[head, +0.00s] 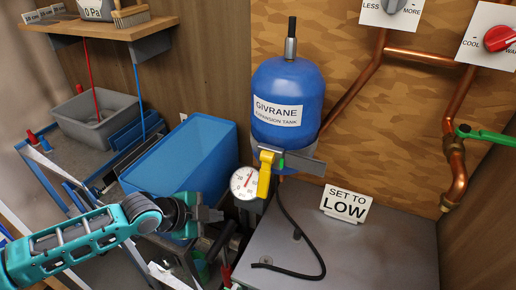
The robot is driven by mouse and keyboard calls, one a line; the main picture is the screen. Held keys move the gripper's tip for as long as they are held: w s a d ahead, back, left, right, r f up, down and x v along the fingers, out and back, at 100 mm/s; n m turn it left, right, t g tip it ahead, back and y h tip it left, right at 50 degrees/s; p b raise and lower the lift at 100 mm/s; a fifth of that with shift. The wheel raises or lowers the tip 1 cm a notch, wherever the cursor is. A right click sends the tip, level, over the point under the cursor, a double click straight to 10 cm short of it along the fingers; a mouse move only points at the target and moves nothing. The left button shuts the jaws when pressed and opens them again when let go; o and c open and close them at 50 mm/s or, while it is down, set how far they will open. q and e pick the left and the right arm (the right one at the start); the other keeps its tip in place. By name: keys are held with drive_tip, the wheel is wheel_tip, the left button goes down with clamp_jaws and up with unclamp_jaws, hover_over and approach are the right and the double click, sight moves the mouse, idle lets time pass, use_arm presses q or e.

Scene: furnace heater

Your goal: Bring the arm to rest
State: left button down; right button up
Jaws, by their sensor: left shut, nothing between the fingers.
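My left arm comes in from the lower left in the head view. Its gripper (208,214) is shut and empty. It is in front of the blue box and just left of a round dial gauge (244,183); I cannot tell whether it touches either. My right gripper is not in view.
A "SET TO LOW" sign (345,204) stands on a grey cabinet (380,250) with a black hose (310,258). A blue box (185,160) is at the left. Copper pipes (458,180) run at the right.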

use_arm(q)
drive_tip(key=s+d+f+n+t, duration=0.2)
drive_tip(key=s+d+n+t, duration=0.1)
drive_tip(key=s+d+n, duration=0.3)
drive_tip(key=s+a+f+n+t+y, duration=0.1)
drive_tip(key=s+a+f+n+y, duration=0.3)
drive_tip(key=s+a+n, duration=0.5)
drive_tip(key=shift+s+a+f, duration=0.3)
drive_tip(key=shift+f, duration=0.45)
drive_tip(key=shift+f, duration=0.1)
idle(1.6)
